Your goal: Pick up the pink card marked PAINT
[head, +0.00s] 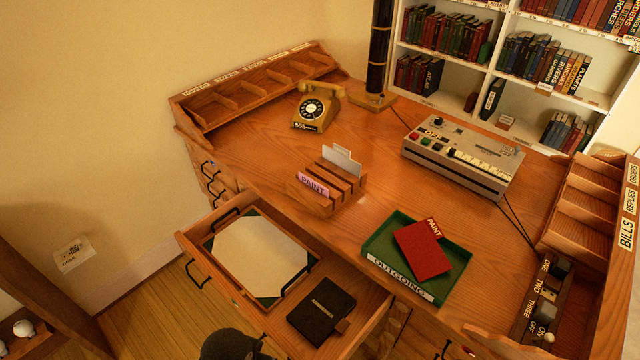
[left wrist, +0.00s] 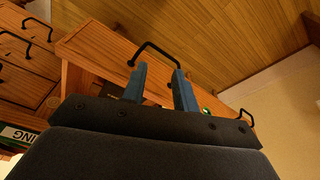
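The pink card marked PAINT (head: 313,186) stands in the front slot of a wooden slotted holder (head: 325,203) on the desk, in the head view. A white card (head: 341,160) stands in a slot behind it. My left gripper (left wrist: 159,68) shows in the left wrist view with its two blue fingers apart and nothing between them. A black drawer handle (left wrist: 153,47) lies beyond the fingertips; I cannot tell how far. A dark rounded part, probably mine, shows at the bottom of the head view. My right gripper is not in view.
An open drawer (head: 186,241) with a pad (head: 258,250) and black book (head: 321,310) juts out in front. A green OUTGOING tray (head: 455,262) holds a red PAINT book (head: 423,250). A telephone (head: 316,107) and button machine (head: 462,155) stand farther back.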

